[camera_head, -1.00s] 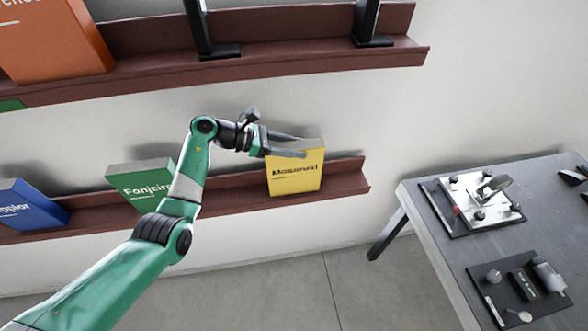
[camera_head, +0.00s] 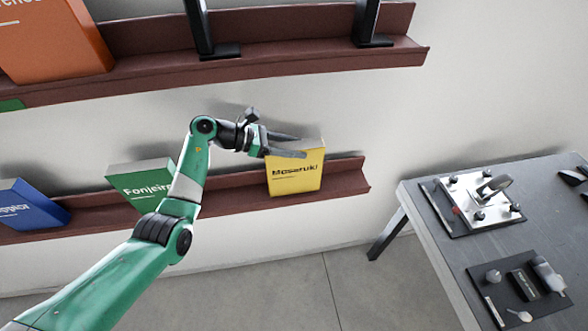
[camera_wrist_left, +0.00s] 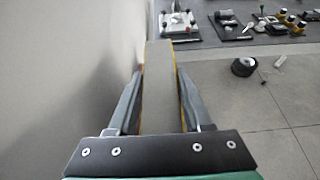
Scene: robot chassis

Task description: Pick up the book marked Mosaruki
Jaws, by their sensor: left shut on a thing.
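The yellow book marked Mosaruki (camera_head: 297,178) stands upright on the lower dark red shelf (camera_head: 345,181), near its right end. My left gripper (camera_head: 297,147) reaches it from the left, with its fingers on either side of the book's upper part. In the left wrist view, the book's grey page edge (camera_wrist_left: 160,95) runs between the two fingers (camera_wrist_left: 160,105), which are shut on it. The book still appears to rest on the shelf. My right gripper is not in view.
A green book (camera_head: 139,183) and a blue book (camera_head: 32,207) stand farther left on the same shelf. An upper shelf (camera_head: 270,70) holds an orange book (camera_head: 52,42) and black bookends. A grey table (camera_head: 440,222) with tools stands at the right.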

